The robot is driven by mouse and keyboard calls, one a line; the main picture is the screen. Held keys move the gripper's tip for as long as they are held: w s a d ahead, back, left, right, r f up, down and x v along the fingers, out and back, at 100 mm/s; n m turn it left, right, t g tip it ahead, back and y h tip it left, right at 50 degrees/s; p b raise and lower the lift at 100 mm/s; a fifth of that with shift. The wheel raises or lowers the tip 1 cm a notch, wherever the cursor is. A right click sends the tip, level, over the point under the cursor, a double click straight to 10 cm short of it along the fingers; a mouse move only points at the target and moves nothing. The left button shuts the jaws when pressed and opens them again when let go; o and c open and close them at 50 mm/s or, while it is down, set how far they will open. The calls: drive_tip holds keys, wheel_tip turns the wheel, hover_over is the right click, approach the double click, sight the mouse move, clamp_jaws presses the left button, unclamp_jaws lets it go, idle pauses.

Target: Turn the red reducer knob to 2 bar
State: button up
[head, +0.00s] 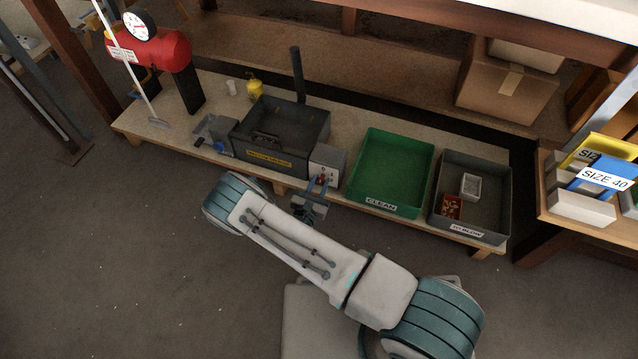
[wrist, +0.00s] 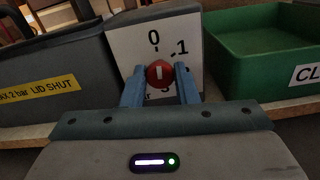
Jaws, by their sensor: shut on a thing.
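The red reducer knob (wrist: 159,73) sits on the front of a pale box (wrist: 130,35) in the wrist view. The box face carries the marks 0 at the top and 1 at the right; the lower marks are mostly hidden by my gripper. A white line on the knob stands about upright, toward the 0. My gripper (wrist: 160,82) has its two blue fingers on either side of the knob, shut on it. In the head view, the box (head: 327,160) stands between the dark bin and the green tray, with my gripper (head: 320,183) at its front.
The dark bin (head: 240,137) with a yellow label is left of the box. The green CLEAN tray (head: 417,141) and a grey tray (head: 502,195) are to the right. A red tank (head: 165,52) with a gauge stands at the far left of the bench.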

drive_tip(key=m+p, duration=0.3)
drive_tip(key=m, duration=0.3)
drive_tip(key=shift+m, duration=0.4)
drive_tip(key=m+p, duration=0.2)
drive_tip(key=m, duration=0.1)
drive_tip(key=shift+m, duration=0.4)
drive_tip(key=m+p, duration=0.2)
drive_tip(key=m, duration=0.1)
drive_tip(key=shift+m, duration=0.3)
drive_tip(key=m+p, duration=0.2)
drive_tip(key=m, duration=0.2)
drive_tip(key=shift+p, duration=0.3)
drive_tip(key=shift+m+p, duration=0.95)
drive_tip(key=shift+m, duration=1.15)
drive_tip(key=o, duration=1)
